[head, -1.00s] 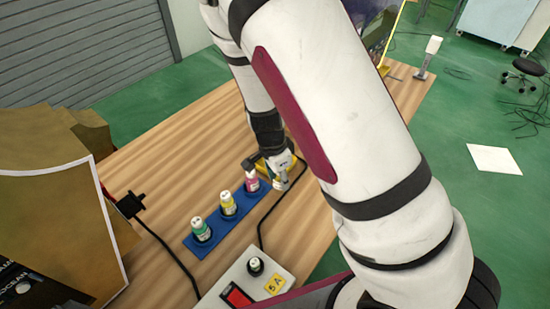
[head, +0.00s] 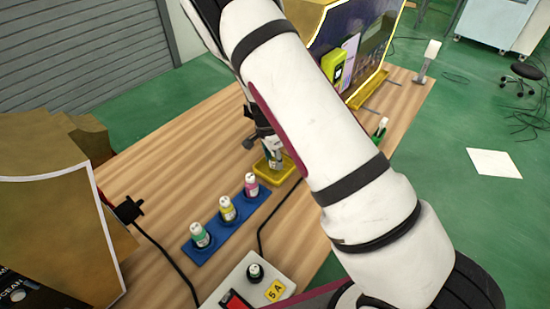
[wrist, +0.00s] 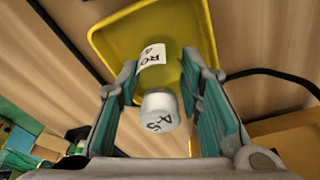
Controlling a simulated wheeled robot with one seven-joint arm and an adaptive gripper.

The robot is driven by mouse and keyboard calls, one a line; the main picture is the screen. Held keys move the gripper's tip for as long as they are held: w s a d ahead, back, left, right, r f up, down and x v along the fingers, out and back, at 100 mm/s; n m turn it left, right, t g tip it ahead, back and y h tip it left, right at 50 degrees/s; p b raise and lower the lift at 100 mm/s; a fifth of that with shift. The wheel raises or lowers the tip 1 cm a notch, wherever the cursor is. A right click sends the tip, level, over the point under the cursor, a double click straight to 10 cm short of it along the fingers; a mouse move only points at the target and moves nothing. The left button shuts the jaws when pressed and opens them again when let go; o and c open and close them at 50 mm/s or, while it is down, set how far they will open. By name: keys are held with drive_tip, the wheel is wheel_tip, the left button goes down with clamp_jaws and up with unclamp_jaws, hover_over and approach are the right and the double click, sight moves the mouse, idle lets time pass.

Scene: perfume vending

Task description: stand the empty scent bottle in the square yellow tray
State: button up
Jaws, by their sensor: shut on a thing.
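The scent bottle (wrist: 152,78) shows in the wrist view with a clear, yellow-tinged body, a white label and a whitish cap (wrist: 160,110). My gripper (wrist: 160,64) is shut on it, with teal pads on either side. The square yellow tray (wrist: 108,45) lies beyond the bottle, and the bottle's body overlaps its floor. In the head view my gripper (head: 274,152) points down over the yellow tray (head: 275,183), and the bottle's small pale shape is at its tips. I cannot tell whether the bottle's base touches the tray floor.
A blue rack (head: 212,247) with green, yellow and pink bottles stands just left and in front of the tray. A black cable runs past the tray's right side to a control box (head: 242,280). A gold-framed machine (head: 370,50) stands behind; bare wood lies left.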

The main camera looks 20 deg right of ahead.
drive_tip(key=shift+f, duration=0.2)
drive_tip(key=o, duration=1.2)
